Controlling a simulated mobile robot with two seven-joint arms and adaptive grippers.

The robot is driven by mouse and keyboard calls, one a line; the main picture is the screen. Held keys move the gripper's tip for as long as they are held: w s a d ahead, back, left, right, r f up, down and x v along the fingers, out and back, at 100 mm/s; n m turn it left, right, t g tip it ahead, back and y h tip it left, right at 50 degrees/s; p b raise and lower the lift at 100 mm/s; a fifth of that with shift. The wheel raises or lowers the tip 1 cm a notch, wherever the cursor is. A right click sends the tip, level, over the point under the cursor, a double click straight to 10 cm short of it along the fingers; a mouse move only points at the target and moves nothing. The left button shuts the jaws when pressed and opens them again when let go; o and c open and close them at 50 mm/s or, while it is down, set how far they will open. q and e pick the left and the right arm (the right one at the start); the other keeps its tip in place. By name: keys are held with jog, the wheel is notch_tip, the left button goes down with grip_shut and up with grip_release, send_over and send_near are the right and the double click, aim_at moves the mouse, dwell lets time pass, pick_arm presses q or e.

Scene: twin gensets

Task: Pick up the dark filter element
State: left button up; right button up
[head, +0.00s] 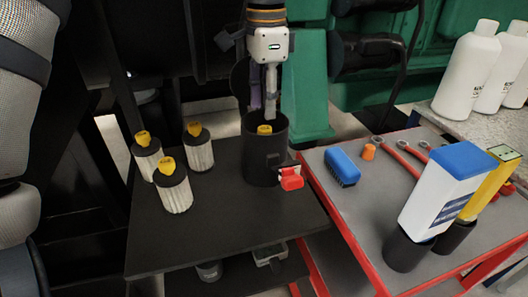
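Three filter elements with pale pleated sides, black caps and yellow tabs stand on the dark tabletop: the near one (176,192), the left one (147,160) and the far one (199,155). No dark-sided element shows plainly. A yellow tab (264,129) shows inside the mouth of a black canister (262,160); what lies below it is hidden by the canister wall. My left gripper (270,108) points down over the canister mouth, just above that tab as seen. Its fingers are nearly edge-on, so their opening cannot be told. My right gripper is out of view.
A red fitting (291,179) sticks out at the canister's right. A red-edged cart (340,205) on the right holds a blue brush (342,166), wrenches and a blue-capped white bottle (440,195). The front of the dark tabletop (240,235) is clear.

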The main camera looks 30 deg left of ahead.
aim_at(265, 128)
pick_arm(q)
notch_tip(265, 128, down, 6)
jog(key=shift+s+r, duration=0.1)
jog(key=shift+s, duration=0.05)
grip_shut()
jog(key=shift+r, duration=0.1)
